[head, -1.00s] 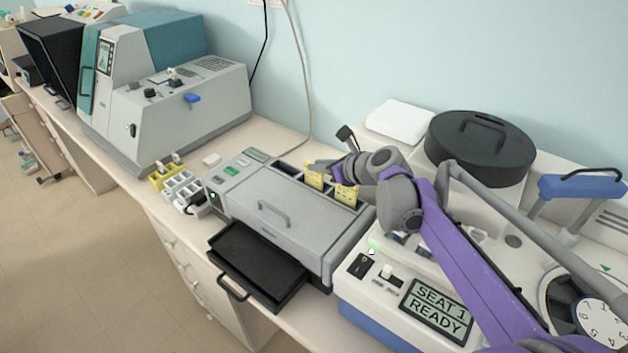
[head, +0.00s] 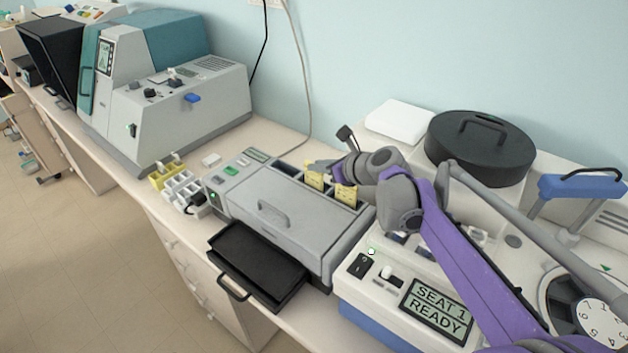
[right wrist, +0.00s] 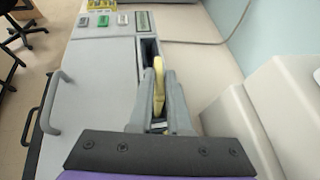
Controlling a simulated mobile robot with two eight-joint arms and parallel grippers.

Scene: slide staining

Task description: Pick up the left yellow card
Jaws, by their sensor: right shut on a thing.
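Two yellow cards stand upright in the slots at the back of the grey machine (head: 268,235). The left yellow card (head: 314,180) is at the fingertips of my right gripper (head: 318,165). The right yellow card (head: 346,194) stands beside it, below my wrist. In the right wrist view, my fingers (right wrist: 157,90) are closed around a thin yellow card (right wrist: 159,75) seen edge-on. The card's lower part is hidden in the slot. My left gripper is out of view.
A black tray (head: 255,268) sticks out from the machine's front. A device with a "SEAT 1 READY" screen (head: 437,309) stands at right, under my arm. A round black lid (head: 480,148) is behind. Small white and yellow racks (head: 183,190) stand left of the machine.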

